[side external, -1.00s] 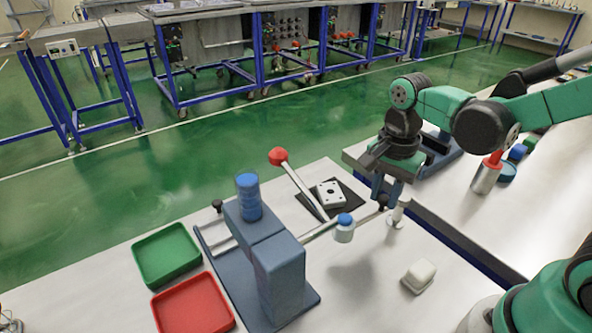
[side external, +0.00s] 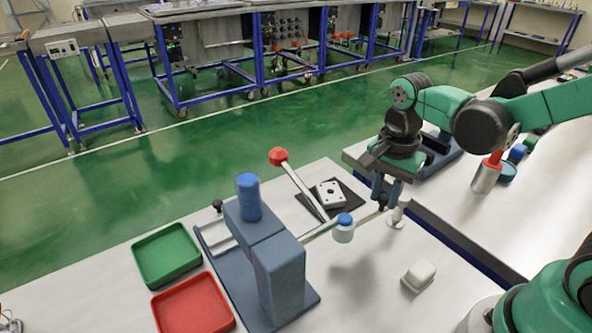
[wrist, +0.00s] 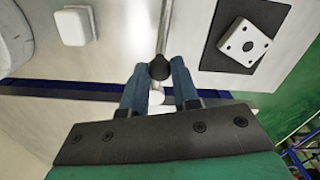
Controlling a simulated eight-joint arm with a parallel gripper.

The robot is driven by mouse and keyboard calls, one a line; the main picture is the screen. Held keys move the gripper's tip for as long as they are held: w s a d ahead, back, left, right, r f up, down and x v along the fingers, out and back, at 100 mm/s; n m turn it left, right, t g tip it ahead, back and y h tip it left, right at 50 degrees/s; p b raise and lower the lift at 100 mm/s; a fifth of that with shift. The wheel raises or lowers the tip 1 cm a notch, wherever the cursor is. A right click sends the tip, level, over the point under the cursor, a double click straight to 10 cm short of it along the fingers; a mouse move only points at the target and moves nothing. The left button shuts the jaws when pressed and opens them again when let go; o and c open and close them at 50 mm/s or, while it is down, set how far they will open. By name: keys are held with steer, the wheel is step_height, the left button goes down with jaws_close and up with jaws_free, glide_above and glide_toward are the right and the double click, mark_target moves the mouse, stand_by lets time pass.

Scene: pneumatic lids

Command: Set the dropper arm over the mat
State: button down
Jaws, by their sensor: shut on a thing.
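The dropper arm (side external: 320,231) is a thin pale bar reaching right from the blue-grey stand (side external: 277,270). It carries a small white dropper with a blue cap (side external: 343,230) and ends in a dark knob (wrist: 160,68). My gripper (side external: 382,203) is shut on this knob, with its blue fingers on either side. The black mat (side external: 349,209) lies behind the arm, with a white block with holes (side external: 330,193) on it. The dropper is in front of the mat, not above it. The mat also shows at upper right in the wrist view (wrist: 218,58).
A red-knobbed lever (side external: 297,182) leans beside the mat. A small white post (side external: 397,215) stands close to my gripper. A white block (side external: 419,275) lies nearer the front. Green (side external: 135,252) and red (side external: 157,313) trays sit at left.

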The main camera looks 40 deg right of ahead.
steer(key=shift+w, duration=0.1)
stand_by(0.3)
steer(key=shift+w+d+m, duration=0.5)
steer(key=shift+w+m, duration=0.2)
steer(key=shift+m, duration=1.3)
steer(key=shift+w+d+m, duration=0.5)
steer(key=shift+w+m, duration=0.25)
steer(key=shift+m, duration=1.25)
steer(key=shift+w+d+m, duration=0.5)
steer(key=shift+w+m, duration=0.2)
steer(key=shift+m, duration=1.3)
steer(key=c, duration=0.7)
jaws_free()
steer(key=shift+o, duration=0.2)
steer(key=shift+r, duration=2.8)
